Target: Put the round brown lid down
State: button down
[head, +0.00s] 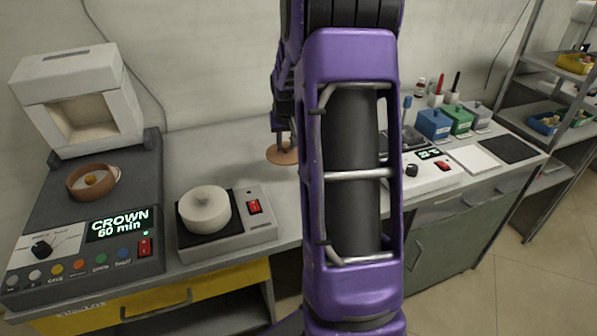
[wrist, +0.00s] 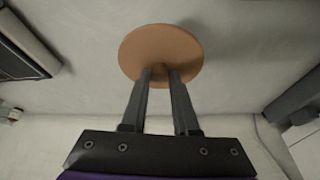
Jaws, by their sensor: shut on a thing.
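The round brown lid (wrist: 160,45) is a flat terracotta disc in the wrist view. My gripper (wrist: 160,72) is shut on it near its middle, where the fingers meet a small darker knob. In the head view the lid (head: 283,154) shows beneath my gripper (head: 284,135), at the back of the counter. It looks level and on or very close to the counter; I cannot tell whether it touches. My purple arm hides the counter to its right.
Further left, a brown bowl (head: 78,193) sits on a dark furnace unit (head: 50,215). Right of my arm are a white device (head: 428,180) and coloured boxes (head: 433,124). Counter (head: 240,143) around the lid is clear.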

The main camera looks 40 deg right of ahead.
notch_tip(320, 180, down, 8)
jog(key=shift+s+r+b, duration=0.1)
jog(key=shift+r+b, duration=0.15)
jog(key=shift+b, duration=0.25)
jog(key=shift+f, duration=0.2)
jog(key=c, duration=0.7)
grip_release()
jog(key=shift+r, duration=0.1)
jog(key=shift+r, duration=0.1)
jog(key=shift+r, duration=0.3)
jog(key=p+v, duration=0.1)
jog(key=v, duration=1)
jog(key=shift+s+r+p, duration=0.15)
jog(key=shift+r+p, duration=0.05)
jog(key=shift+p, duration=0.15)
